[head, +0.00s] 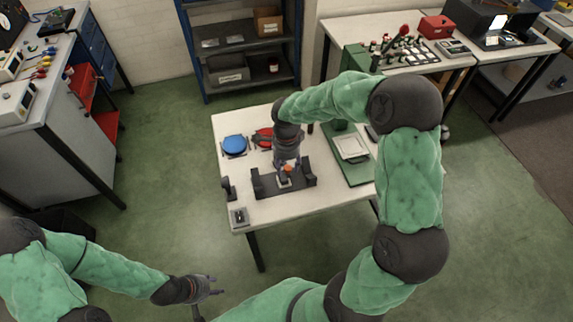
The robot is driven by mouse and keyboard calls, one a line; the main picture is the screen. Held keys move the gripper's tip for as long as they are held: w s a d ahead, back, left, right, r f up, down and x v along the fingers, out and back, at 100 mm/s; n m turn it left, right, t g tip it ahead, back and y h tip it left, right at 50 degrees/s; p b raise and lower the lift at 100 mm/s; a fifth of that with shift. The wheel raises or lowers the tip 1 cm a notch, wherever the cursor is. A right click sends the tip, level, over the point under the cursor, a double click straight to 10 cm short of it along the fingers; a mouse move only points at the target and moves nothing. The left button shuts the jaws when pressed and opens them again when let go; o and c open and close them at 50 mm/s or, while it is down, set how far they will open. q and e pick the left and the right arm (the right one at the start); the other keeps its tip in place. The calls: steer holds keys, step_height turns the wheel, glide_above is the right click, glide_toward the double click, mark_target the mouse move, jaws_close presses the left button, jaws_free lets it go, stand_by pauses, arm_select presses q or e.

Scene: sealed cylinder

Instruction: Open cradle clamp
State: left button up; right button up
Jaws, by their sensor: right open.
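The dark cradle (268,189) stands near the front of the white table, with an upright support at each end. My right gripper (287,172) reaches down from above over the middle of the cradle and is open. A small orange part and a small pale block (284,183) show at its fingertips; whether the fingers touch them I cannot tell. The clamp is largely hidden by the gripper, and its position is unclear. My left gripper (215,286) is open and empty, low over the floor in front of the table and well away from the cradle.
On the white table (325,197) are a blue round object (234,145), a red object (264,137), a small dark stand (229,188), a small square device (239,216) and a green press-like machine (358,165). The table's front right is clear.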

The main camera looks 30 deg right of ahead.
steer(key=shift+f, duration=0.1)
jaws_close()
